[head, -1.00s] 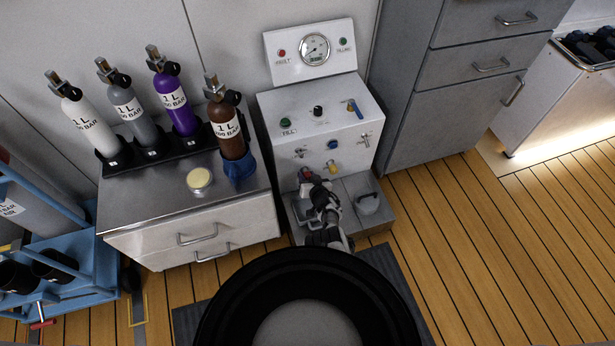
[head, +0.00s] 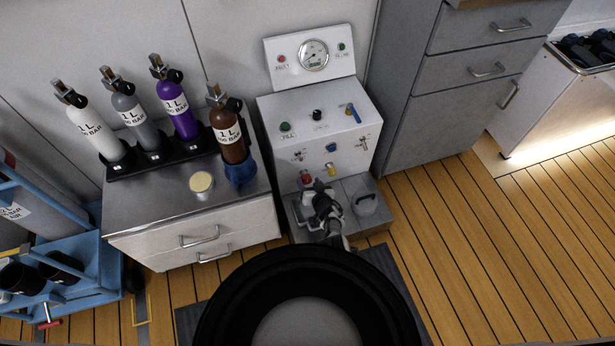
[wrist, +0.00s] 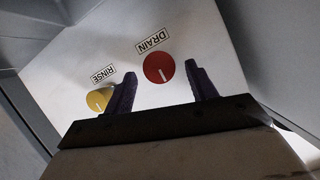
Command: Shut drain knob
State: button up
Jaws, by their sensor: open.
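The red drain knob (wrist: 158,68) shows in the wrist view below its DRAIN label (wrist: 151,40). Its white mark runs from the middle toward the lower edge of the picture. My gripper (wrist: 160,76) is open and empty, with one dark finger on each side of the knob in the picture. Whether the fingers are level with the knob in depth I cannot tell. In the head view the red knob (head: 306,177) is low on the white panel's front (head: 350,150), and my gripper (head: 319,190) is close in front of it.
The yellow rinse knob (wrist: 97,102) is beside the left finger in the wrist view. A counter (head: 140,208) with several gas bottles is on the left, and a grey cabinet (head: 430,130) on the right.

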jog(key=p+v, duration=0.7)
jog(key=v, duration=0.3)
jog(key=shift+s+d+r+p, duration=0.15)
jog(key=shift+s+r+p, duration=0.1)
jog(key=shift+s+p, duration=0.05)
